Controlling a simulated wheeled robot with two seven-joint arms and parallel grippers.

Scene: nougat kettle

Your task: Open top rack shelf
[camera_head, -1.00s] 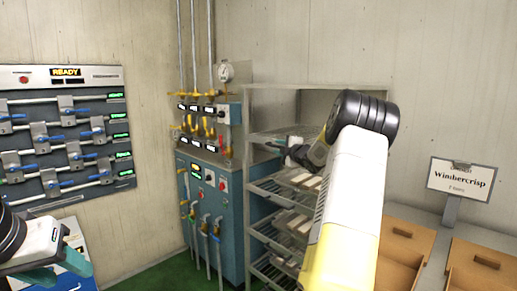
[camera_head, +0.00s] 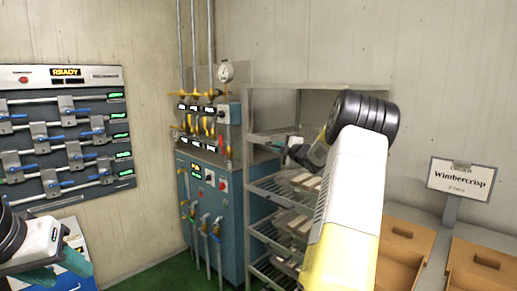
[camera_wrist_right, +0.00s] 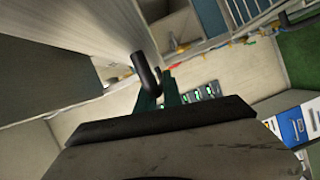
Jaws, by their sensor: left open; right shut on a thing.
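The grey metal rack (camera_head: 320,88) stands in the corner. Its top shelf (camera_head: 262,137) is a wire-like tier at the upper front, above lower tiers that hold pale blocks. My right gripper (camera_head: 287,146) is at the front of the top shelf, and my forearm hides the rack's right side. In the right wrist view, its teal fingers (camera_wrist_right: 160,90) are shut on a dark rounded handle (camera_wrist_right: 146,72). How the handle joins the shelf is hidden. My left gripper (camera_head: 62,268) is open and empty at the lower left, away from the rack.
A blue control cabinet (camera_head: 208,205) with valves and a gauge stands against the rack's left side. A valve panel (camera_head: 62,135) with blue levers hangs on the left wall. Brown trays (camera_head: 400,243) and a Wimbercrisp sign (camera_head: 461,180) are at the right. Green floor lies ahead.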

